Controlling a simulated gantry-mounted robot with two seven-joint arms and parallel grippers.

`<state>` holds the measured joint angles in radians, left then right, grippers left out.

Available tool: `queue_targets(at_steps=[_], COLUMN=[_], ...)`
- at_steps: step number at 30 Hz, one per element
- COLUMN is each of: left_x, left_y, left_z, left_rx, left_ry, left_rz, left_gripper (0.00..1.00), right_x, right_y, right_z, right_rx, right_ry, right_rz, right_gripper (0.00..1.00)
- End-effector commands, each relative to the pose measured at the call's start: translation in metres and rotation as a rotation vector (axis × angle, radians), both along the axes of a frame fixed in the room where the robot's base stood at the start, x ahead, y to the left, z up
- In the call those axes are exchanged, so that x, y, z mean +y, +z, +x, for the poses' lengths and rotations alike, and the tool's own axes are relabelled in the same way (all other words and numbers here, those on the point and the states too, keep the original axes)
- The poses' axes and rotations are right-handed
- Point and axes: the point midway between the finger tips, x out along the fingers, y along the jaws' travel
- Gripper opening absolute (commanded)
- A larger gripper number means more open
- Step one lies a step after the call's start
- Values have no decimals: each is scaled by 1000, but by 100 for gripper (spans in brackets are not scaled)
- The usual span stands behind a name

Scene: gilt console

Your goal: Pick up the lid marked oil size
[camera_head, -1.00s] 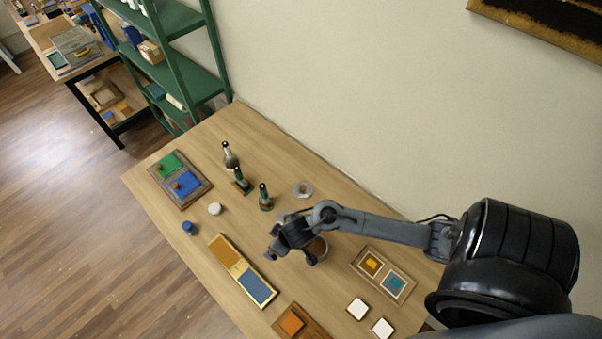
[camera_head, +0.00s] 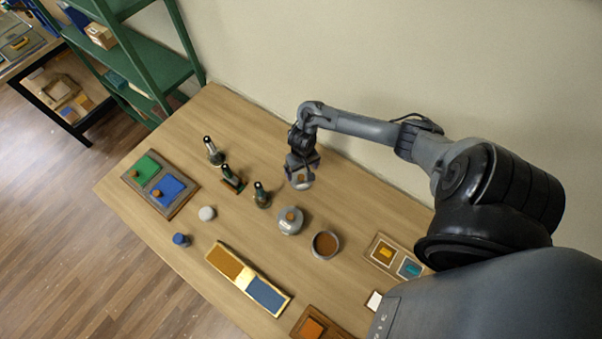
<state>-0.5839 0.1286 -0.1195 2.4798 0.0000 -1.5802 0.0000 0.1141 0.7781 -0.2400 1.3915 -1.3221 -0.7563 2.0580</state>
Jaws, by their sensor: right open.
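A pale round lid with a brown knob (camera_head: 301,182) lies on the wooden table, close to the wall side. My right gripper (camera_head: 302,170) points down directly over it with its jaws open, the fingers around or just above the knob; I cannot tell if they touch it. A similar grey lid with a brown knob sits on a round jar (camera_head: 290,221) just in front, with a light label on the jar. An open pot with brown contents (camera_head: 326,244) stands to its right. No lettering is readable. My left gripper is not in view.
A tray with green and blue pads (camera_head: 160,184), a white jar (camera_head: 207,213), a blue jar (camera_head: 181,240) and a brown-and-blue panel (camera_head: 248,279) lie further left and front. The wall is close behind.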

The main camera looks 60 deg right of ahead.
Motion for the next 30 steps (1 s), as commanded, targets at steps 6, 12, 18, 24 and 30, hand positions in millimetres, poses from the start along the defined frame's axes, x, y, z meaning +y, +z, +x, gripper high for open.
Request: queue_targets(at_steps=[6, 12, 18, 24, 30], left_x=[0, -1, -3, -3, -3], left_y=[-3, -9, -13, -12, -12], left_z=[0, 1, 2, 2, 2], left_rx=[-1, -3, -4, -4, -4], left_ry=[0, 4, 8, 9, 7], left_rz=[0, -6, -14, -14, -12], left_gripper=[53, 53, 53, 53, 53], right_x=[1, 4, 4, 4, 4], right_y=[-12, -38, -56, -58, -58], right_z=[0, 0, 1, 1, 1], right_rx=[0, 1, -1, -2, -2], right_ry=[0, 0, 0, 1, 1], right_rz=[0, 0, 0, 0, 0], right_gripper=[100, 100, 100, 100, 83])
